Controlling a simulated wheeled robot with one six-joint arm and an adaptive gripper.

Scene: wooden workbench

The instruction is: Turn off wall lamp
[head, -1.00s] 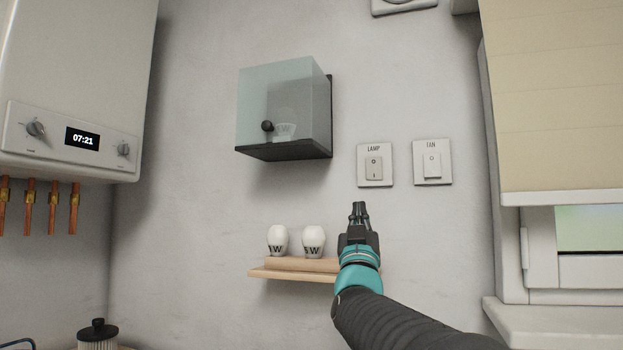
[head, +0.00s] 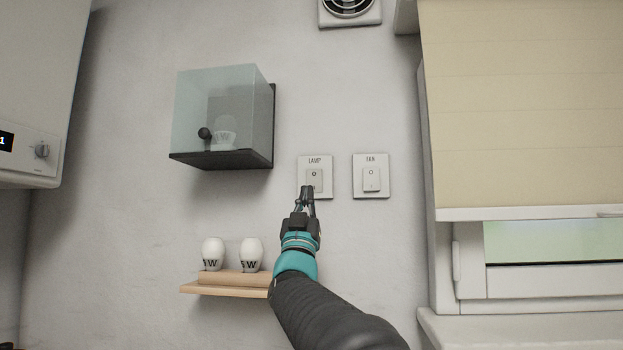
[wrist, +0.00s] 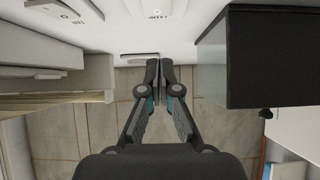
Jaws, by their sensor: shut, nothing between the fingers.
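The wall lamp (head: 188,115) is a glass box with a dark base, a black knob and a white bulb inside; no clear glow shows. It also appears at the right of the wrist view (wrist: 260,65). The LAMP switch (head: 314,175) is a white plate with a rocker, right of the lamp in the head view; its lower part is hidden behind my fingertips. Its plate shows at the top of the wrist view (wrist: 170,8). My gripper (head: 307,190) is shut and empty, its tips (wrist: 158,66) at the rocker's lower end. I cannot tell whether they touch it.
A similar FAN switch (head: 370,188) sits just right of the LAMP switch. A wooden shelf (head: 215,290) with two white bulbs (head: 250,254) is below left. A blind (head: 520,120) and window are at the right, a boiler (head: 35,90) at the left, a vent (head: 349,8) above.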

